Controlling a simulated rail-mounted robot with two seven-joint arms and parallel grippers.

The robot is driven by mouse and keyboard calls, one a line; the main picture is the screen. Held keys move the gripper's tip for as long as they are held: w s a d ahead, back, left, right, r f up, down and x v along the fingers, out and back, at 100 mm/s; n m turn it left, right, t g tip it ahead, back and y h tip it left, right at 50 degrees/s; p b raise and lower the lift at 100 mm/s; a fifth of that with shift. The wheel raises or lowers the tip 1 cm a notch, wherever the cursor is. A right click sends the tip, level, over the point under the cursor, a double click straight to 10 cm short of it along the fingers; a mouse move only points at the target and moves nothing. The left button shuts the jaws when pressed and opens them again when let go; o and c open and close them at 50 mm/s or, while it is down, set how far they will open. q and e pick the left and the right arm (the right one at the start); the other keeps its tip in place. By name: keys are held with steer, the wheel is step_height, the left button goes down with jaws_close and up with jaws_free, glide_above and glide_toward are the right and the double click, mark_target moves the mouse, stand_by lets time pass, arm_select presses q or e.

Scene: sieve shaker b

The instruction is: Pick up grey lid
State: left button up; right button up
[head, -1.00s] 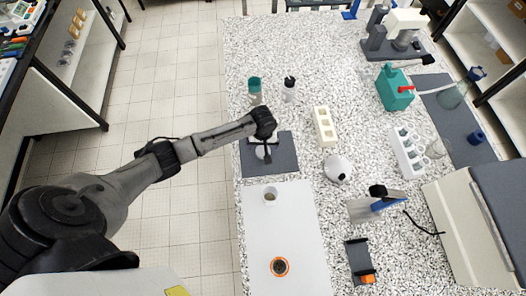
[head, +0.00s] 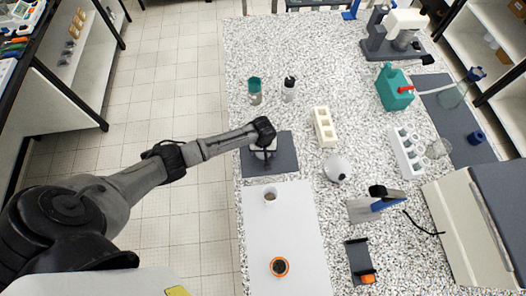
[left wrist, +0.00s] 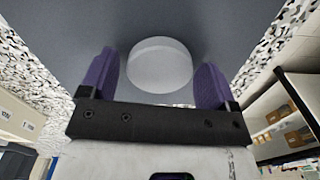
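The grey lid (left wrist: 160,66) is a pale round disc lying on the dark grey mat (left wrist: 222,22) in the left wrist view. My left gripper (left wrist: 157,78) has its two purple fingers apart, one on each side of the lid's near part. A small gap shows at the left finger; the right finger is close to the rim, and contact there cannot be told. In the head view my left gripper (head: 263,152) points down over the mat (head: 284,163) and mostly hides the lid. My right gripper is in neither view.
A white board (head: 285,225) with a small cup (head: 270,195) and an orange-ringed item (head: 279,267) lies in front of the mat. Two small containers (head: 255,90) (head: 289,88) stand behind it. A cream block (head: 324,127) and a white round object (head: 337,169) stand to the right.

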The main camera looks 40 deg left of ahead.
arm_select(q)
steer(key=c, duration=0.7)
steer(key=shift+c, duration=0.2)
steer(key=shift+r, duration=0.5)
steer(key=r, duration=0.1)
steer(key=d+r, duration=0.1)
steer(key=r, duration=0.1)
steer(key=shift+w+r, duration=0.1)
steer(key=shift+r, duration=0.2)
steer(key=w+d+r+b, duration=0.1)
steer(key=d+r, duration=0.5)
steer(key=d, duration=0.4)
steer(key=shift+w+d+r, duration=0.2)
steer(key=shift+w+d, duration=0.1)
